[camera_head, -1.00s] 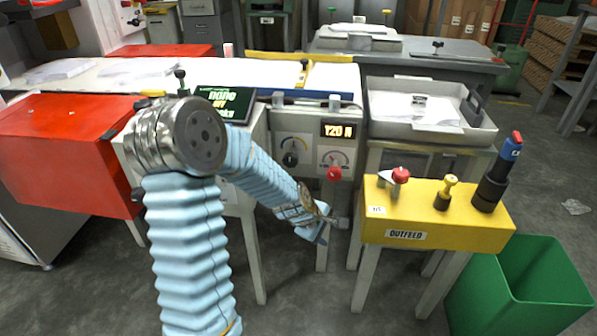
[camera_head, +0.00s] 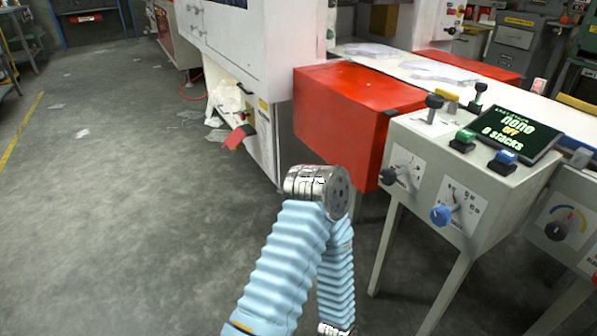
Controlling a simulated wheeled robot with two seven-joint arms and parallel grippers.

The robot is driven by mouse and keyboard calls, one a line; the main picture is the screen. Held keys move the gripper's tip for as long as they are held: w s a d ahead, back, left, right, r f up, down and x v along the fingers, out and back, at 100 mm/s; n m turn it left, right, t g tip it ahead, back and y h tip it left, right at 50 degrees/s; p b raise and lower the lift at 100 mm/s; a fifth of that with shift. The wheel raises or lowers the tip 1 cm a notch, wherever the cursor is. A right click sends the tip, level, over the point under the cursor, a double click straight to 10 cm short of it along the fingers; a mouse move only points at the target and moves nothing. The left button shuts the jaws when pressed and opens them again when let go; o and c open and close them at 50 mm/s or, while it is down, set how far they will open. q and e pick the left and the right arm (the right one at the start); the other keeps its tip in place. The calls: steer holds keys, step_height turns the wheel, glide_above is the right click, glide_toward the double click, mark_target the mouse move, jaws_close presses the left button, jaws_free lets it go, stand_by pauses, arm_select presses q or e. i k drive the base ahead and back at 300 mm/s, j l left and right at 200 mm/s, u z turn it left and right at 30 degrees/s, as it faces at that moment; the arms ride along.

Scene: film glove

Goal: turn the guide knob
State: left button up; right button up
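A grey control console (camera_head: 410,222) stands right of centre. Its front carries a black knob (camera_head: 388,176) beside a small dial and a blue knob (camera_head: 440,215) under a marked dial. A further black knob (camera_head: 556,231) with a blue and yellow arc sits on the panel at the right edge. The labels are too small to read, so I cannot tell which is the guide knob. One of my arms, in blue sleeves, rises at bottom centre, left of the console, and bends back down at its elbow. Its gripper is below the picture; the other gripper does not show either.
The console top holds a screen (camera_head: 518,131), a green button (camera_head: 463,140), a blue button (camera_head: 503,161) and black-topped levers. A red box (camera_head: 350,110) and white machine (camera_head: 250,40) stand behind. Open floor (camera_head: 110,210) lies to the left.

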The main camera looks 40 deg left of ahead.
mark_target(389, 177)
steer(key=i+j+u, duration=0.1)
steer(key=u, duration=0.35)
steer(key=i+u, duration=0.35)
steer(key=u, duration=0.15)
